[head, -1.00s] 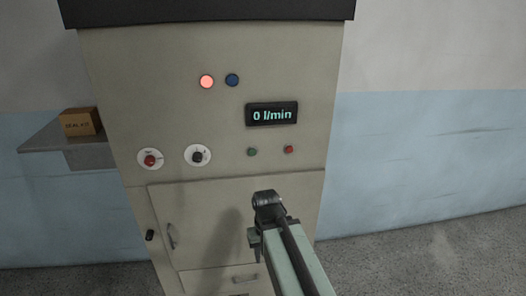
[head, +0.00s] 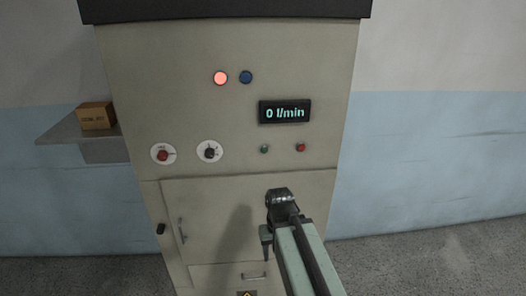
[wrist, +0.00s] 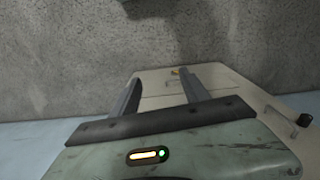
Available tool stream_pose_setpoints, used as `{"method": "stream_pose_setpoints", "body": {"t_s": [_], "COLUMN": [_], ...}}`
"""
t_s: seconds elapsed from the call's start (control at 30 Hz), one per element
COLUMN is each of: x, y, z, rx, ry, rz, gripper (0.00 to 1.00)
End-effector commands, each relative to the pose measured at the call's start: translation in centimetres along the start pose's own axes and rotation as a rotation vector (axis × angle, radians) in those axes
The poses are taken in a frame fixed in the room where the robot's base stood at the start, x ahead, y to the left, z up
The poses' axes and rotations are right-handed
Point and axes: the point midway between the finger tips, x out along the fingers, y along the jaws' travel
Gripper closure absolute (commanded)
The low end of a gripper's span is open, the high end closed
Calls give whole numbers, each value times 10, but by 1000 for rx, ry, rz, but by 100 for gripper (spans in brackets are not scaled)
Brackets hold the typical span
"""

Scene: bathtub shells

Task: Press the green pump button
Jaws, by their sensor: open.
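The small green button (head: 264,149) sits on the beige cabinet's front panel (head: 225,120), below the display and left of a small red button (head: 300,147). My arm (head: 300,255) reaches up from the bottom in the head view, its upper end below and slightly right of the green button, in front of the cabinet door. My gripper (wrist: 163,88) shows in the wrist view with its two fingers apart and nothing between them. It is clear of the green button, which is not visible in the wrist view.
The display (head: 285,112) reads 0 l/min. A lit red lamp (head: 220,78) and a blue one (head: 246,77) are above. Two knobs, red (head: 162,155) and black (head: 210,152), are left of the buttons. A box (head: 95,116) rests on a side shelf. Open floor lies right.

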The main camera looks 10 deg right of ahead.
Motion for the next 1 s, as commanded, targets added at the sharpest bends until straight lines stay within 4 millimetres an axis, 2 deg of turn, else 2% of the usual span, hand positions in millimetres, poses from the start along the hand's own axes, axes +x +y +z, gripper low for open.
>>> {"method": "stream_pose_setpoints", "body": {"t_s": [0.23, 0.27, 0.43, 1.0], "x": [0, 0, 0, 0], "y": [0, 0, 0, 0], "z": [0, 0, 0, 0], "rx": [0, 0, 0, 0], "ry": [0, 0, 0, 0], "rz": [0, 0, 0, 0], "gripper": [46, 52, 99, 100]}}
